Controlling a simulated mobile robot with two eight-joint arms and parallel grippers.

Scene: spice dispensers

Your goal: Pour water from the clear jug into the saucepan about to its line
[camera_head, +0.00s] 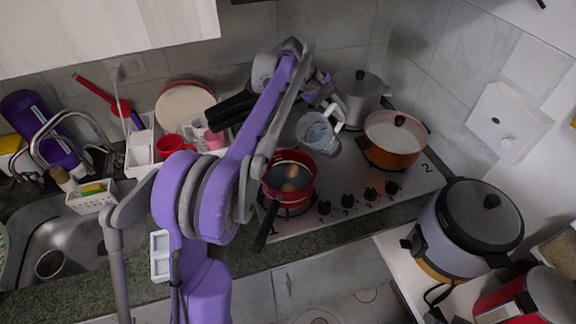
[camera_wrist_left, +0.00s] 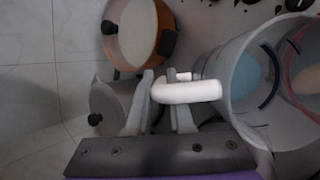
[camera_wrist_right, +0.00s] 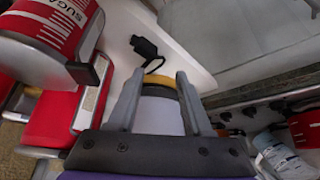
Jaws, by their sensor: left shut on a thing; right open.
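The clear jug (camera_head: 318,132) has a white handle and bluish water inside. My left gripper (camera_head: 329,97) is shut on the handle, seen closely in the left wrist view (camera_wrist_left: 168,80). The jug (camera_wrist_left: 262,95) is beside and behind the red saucepan (camera_head: 308,172) in the head view; I cannot tell its exact height or tilt. The saucepan sits on the front left burner, holding dark liquid and brownish egg-like things. My left arm hides part of its left side. My right gripper (camera_wrist_right: 158,85) is open and empty, with the rice cooker beyond its fingers.
An orange pot (camera_head: 393,145) and a grey lidded pot (camera_head: 358,92) stand right of and behind the jug. The rice cooker (camera_head: 470,225) and red canisters (camera_head: 530,295) stand at the right. The sink (camera_head: 85,245) is at the left.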

